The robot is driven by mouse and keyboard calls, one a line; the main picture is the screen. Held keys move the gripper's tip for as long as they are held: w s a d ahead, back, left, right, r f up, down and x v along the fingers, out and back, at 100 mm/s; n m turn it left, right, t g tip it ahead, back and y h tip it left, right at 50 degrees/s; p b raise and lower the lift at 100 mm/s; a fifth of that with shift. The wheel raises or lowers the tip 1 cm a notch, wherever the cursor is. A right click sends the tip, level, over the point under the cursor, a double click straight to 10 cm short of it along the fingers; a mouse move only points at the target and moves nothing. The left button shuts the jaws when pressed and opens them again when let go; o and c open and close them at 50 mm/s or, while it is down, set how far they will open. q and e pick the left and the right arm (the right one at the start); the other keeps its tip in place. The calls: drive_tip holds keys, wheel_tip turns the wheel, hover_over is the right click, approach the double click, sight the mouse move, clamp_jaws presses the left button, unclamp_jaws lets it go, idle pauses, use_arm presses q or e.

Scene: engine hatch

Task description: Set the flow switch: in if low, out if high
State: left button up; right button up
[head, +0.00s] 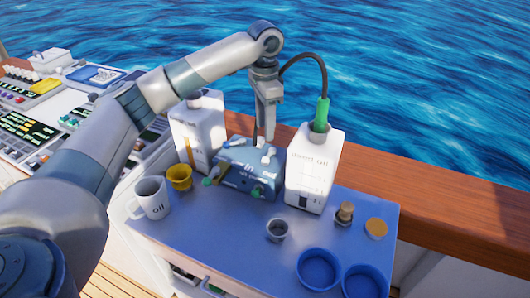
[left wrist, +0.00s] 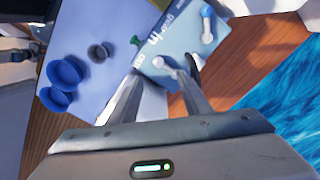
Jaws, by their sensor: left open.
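A blue switch box (head: 235,180) stands on the blue table between two white containers, with "in" lettered on its face. It carries small white levers (head: 268,150) and green-tipped ones (head: 212,174). Which lever is the flow switch, and its setting, I cannot read. My left gripper (head: 263,140) points down over the box's back right part, close to a white lever. In the left wrist view its fingers are apart, with a white lever (left wrist: 172,67) of the box (left wrist: 172,40) seen between the tips; contact is not clear. My right gripper is out of view.
A white "used oil" container (head: 308,180) with a green nozzle (head: 321,113) and hose stands right of the box. Another white container (head: 198,130), a yellow cup (head: 179,177) and an "oil" mug (head: 152,200) stand left. Blue bowls (head: 319,268) are at front right.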

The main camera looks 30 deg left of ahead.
sight(269, 156)
use_arm(q)
wheel_tip(269, 156, down, 12)
drive_tip(key=shift+r+p, duration=0.2)
drive_tip(key=shift+p, duration=0.95)
